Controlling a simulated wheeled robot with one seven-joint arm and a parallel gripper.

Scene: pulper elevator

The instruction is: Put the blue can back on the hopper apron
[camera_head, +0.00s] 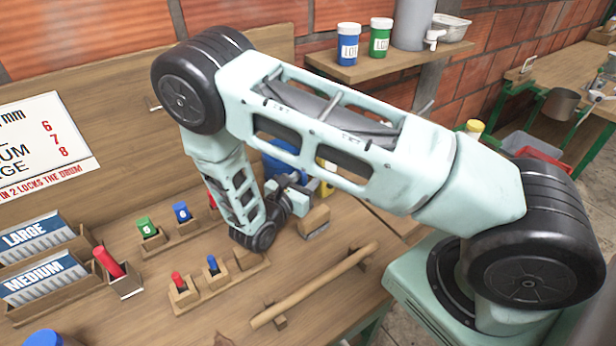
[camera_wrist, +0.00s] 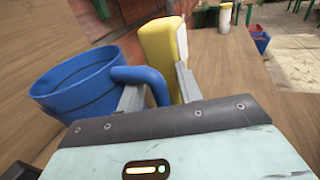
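The blue can (camera_wrist: 75,95) is open-topped with a thick side handle (camera_wrist: 155,84), at the left of the wrist view. In the head view the can (camera_head: 284,158) is partly hidden behind my arm, at the back of the wooden bench. My gripper (camera_wrist: 158,92) has its fingers apart on either side of the handle. The left finger is in the handle's loop and the right one outside it, with a narrow gap showing. The gripper (camera_head: 293,192) is small in the head view. What the can rests on is hidden. I cannot pick out the hopper apron with certainty.
A yellow object (camera_wrist: 163,42) stands close behind the handle. A wooden block (camera_head: 314,222) is beside my gripper. Small holders with coloured pieces stand left, including a red one (camera_head: 108,262). A wooden rail (camera_head: 315,288) lies in front. A shelf (camera_head: 385,66) holds blue and green jars.

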